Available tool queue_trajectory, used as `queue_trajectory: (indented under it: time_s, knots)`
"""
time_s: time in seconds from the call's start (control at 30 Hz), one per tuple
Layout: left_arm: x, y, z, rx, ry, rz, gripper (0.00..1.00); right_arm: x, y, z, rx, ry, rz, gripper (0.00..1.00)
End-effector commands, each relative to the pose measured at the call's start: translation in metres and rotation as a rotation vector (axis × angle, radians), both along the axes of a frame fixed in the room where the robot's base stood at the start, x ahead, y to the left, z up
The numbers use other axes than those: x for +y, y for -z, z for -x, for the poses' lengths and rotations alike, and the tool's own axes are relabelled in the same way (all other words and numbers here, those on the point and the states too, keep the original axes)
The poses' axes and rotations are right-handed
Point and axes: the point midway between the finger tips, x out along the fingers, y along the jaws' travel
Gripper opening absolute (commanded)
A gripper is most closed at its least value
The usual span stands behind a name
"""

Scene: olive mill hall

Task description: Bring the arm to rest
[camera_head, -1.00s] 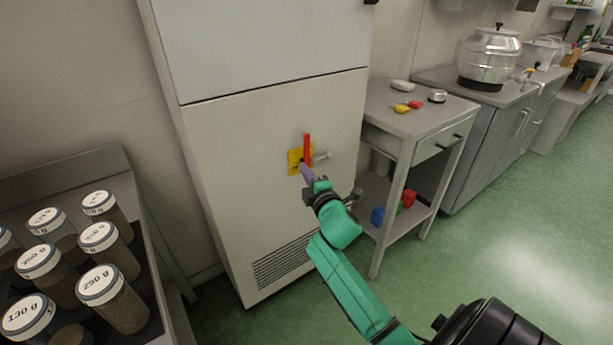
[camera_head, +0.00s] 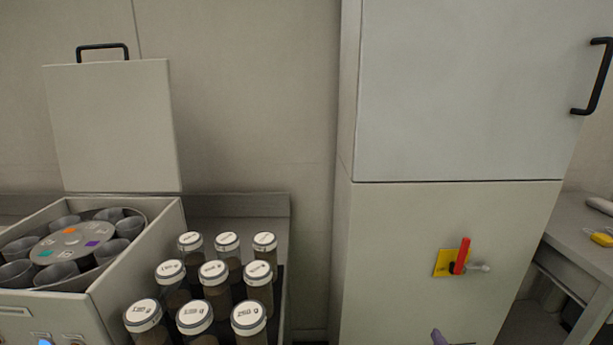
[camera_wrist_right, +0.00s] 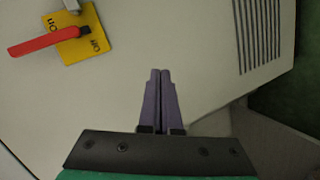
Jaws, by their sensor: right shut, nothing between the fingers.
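My right gripper (camera_wrist_right: 160,76) is shut and empty, with its two purple fingers pressed together in the right wrist view. It is in front of the pale cabinet (camera_head: 420,290), apart from the red switch handle. The red handle (camera_head: 461,255) stands nearly upright on a yellow plate (camera_head: 441,262). In the right wrist view the handle (camera_wrist_right: 42,43) and the plate (camera_wrist_right: 90,45), marked On and Off, are at upper left. My left gripper is not in view.
A box with an open lid (camera_head: 112,125) holds a round rotor (camera_head: 72,240) of tubes at left. Several capped jars (camera_head: 214,273) stand beside it. A black door handle (camera_head: 594,78) projects at upper right. A grey side table (camera_head: 580,240) stands right of the cabinet.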

Motion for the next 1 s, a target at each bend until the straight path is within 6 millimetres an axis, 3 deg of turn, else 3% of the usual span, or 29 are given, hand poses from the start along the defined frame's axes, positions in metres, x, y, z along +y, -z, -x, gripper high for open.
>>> queue_trajectory:
  time_s: [0.03,0.1,0.2,0.27,0.4,0.5,0.6,0.63,0.73,1.0]
  knots:
    - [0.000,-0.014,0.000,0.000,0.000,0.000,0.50,0.008,0.040,0.018,0.092,0.019,-0.092,0.00]
    - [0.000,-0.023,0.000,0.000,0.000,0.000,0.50,0.019,0.098,0.048,0.209,0.060,-0.218,0.00]
    - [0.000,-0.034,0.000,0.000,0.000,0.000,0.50,0.038,0.172,0.107,0.375,0.144,-0.381,0.00]
    - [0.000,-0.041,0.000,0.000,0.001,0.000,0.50,0.048,0.209,0.150,0.473,0.208,-0.468,0.00]
    - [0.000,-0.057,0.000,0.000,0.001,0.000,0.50,0.071,0.274,0.264,0.690,0.392,-0.630,0.00]
    - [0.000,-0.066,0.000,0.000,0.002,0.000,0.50,0.081,0.298,0.343,0.813,0.528,-0.702,0.00]
    - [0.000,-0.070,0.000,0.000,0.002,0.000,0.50,0.087,0.309,0.396,0.889,0.628,-0.738,0.00]
    - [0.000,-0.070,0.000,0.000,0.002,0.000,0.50,0.088,0.311,0.406,0.902,0.647,-0.744,0.00]
    - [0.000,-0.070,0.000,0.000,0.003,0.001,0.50,0.089,0.314,0.420,0.920,0.676,-0.752,0.00]
    - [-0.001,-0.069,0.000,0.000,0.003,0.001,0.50,0.089,0.314,0.420,0.920,0.674,-0.751,0.00]
